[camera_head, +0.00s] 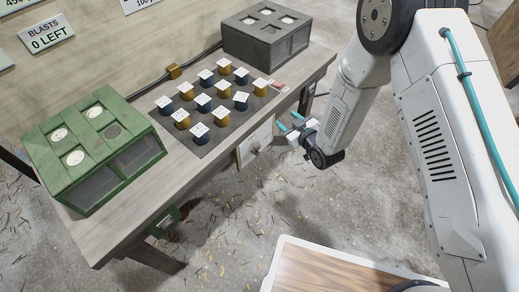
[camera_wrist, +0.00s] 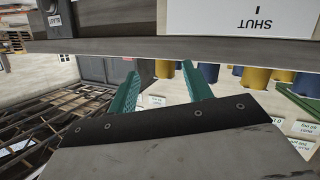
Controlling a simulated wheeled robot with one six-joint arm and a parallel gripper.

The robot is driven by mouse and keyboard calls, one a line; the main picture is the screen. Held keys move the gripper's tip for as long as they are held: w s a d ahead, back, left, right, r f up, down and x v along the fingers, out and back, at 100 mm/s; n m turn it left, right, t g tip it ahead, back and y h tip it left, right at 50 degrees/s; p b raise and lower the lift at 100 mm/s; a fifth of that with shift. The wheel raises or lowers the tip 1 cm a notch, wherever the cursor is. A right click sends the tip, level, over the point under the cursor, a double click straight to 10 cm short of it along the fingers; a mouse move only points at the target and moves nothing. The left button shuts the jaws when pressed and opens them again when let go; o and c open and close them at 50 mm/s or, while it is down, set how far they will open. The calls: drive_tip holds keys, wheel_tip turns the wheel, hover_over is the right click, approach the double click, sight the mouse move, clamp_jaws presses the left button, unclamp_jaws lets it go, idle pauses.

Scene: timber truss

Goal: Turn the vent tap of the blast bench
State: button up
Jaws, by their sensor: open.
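The blast bench (camera_head: 203,165) is a grey-topped table running diagonally in the head view. On its front side is a white plate (camera_head: 246,153) with a small round knob (camera_head: 255,147), which may be the vent tap. My gripper (camera_head: 290,126) has teal fingers and is just right of that plate, apart from the knob. In the wrist view my gripper (camera_wrist: 162,86) is open and empty, its fingers spread. The white plate (camera_wrist: 280,14), marked SHUT upside down, is at the top right there. I cannot make out the tap in the wrist view.
A green box (camera_head: 90,150) stands on the bench's left, a dark grey box (camera_head: 265,38) at the back. Several blue and yellow canisters (camera_head: 203,101) stand between them. A green fitting (camera_head: 165,222) is under the front edge. The floor (camera_head: 225,235) in front is littered but open.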

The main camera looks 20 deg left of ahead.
sight(256, 149)
drive_tip(key=s+a+f+n+y, duration=0.15)
drive_tip(key=s+f+y, duration=0.25)
drive_tip(key=s+f, duration=0.75)
drive_tip(key=x, duration=0.8)
drive_tip(key=shift+s+r, duration=0.3)
drive_tip(key=shift+r, duration=0.15)
drive_tip(key=shift+a, duration=0.1)
drive_tip(key=c, duration=1)
